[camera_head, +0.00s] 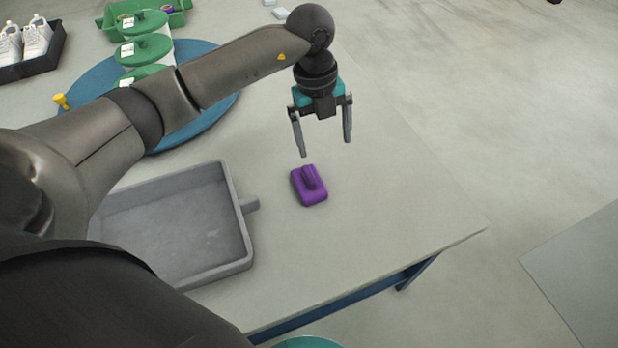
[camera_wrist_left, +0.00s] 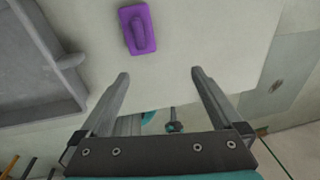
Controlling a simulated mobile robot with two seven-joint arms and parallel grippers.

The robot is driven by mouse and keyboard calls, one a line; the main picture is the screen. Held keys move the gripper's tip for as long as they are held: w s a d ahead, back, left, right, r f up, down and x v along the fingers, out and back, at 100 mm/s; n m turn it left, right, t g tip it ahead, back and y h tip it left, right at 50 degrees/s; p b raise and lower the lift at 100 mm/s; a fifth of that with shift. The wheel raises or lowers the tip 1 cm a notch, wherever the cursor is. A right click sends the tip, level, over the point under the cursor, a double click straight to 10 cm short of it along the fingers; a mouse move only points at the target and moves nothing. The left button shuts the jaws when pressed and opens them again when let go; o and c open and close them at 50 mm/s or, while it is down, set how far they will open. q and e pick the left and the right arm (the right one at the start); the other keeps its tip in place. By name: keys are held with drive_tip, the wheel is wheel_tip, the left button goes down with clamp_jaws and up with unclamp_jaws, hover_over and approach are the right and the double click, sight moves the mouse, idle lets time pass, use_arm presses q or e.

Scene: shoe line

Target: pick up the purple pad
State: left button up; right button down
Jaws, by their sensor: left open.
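The purple pad (camera_head: 309,186) lies flat on the grey table, with a raised ridge like a handle on its top. It also shows in the left wrist view (camera_wrist_left: 137,30), beyond the fingertips and a little left of the middle. My left gripper (camera_head: 325,155) is open and empty, with its fingers pointing down above the table near the pad. The pad is apart from both fingers, which also show in the wrist view (camera_wrist_left: 160,74). My right gripper is not in view.
A grey tray (camera_head: 247,240) with a side handle stands left of the pad. Behind my arm are a blue round mat (camera_head: 215,105), green-lidded containers (camera_head: 147,48), a green crate (camera_head: 112,30) and a dark shoe tray (camera_head: 52,55). The table's right edge is clear.

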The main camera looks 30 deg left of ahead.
use_arm(q)
drive_tip(key=a+y, duration=0.2)
drive_tip(key=a, duration=0.2)
drive_tip(key=b, duration=0.4)
hover_over(309, 173)
drive_tip(key=shift+n, duration=0.4)
drive_tip(key=f, duration=0.8)
drive_tip(key=shift+w+a+f, duration=0.1)
drive_tip(key=shift+a+f, duration=0.05)
drive_tip(key=shift+a, duration=0.05)
drive_tip(key=shift+d+f+b, duration=0.1)
drive_tip(key=shift+f+b, duration=0.35)
drive_tip(key=shift+f, duration=0.9)
wheel_tip(309, 173, down, 3)
drive_tip(key=shift+d+b, duration=0.1)
drive_tip(key=shift+b, duration=0.8)
drive_tip(key=shift+f, duration=0.45)
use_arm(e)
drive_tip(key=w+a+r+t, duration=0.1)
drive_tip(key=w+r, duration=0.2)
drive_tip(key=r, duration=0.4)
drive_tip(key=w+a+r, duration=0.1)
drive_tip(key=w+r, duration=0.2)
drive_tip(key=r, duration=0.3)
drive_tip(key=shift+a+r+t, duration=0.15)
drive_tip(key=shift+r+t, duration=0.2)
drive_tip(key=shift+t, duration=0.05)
use_arm(q)
drive_tip(key=shift+c, duration=0.2)
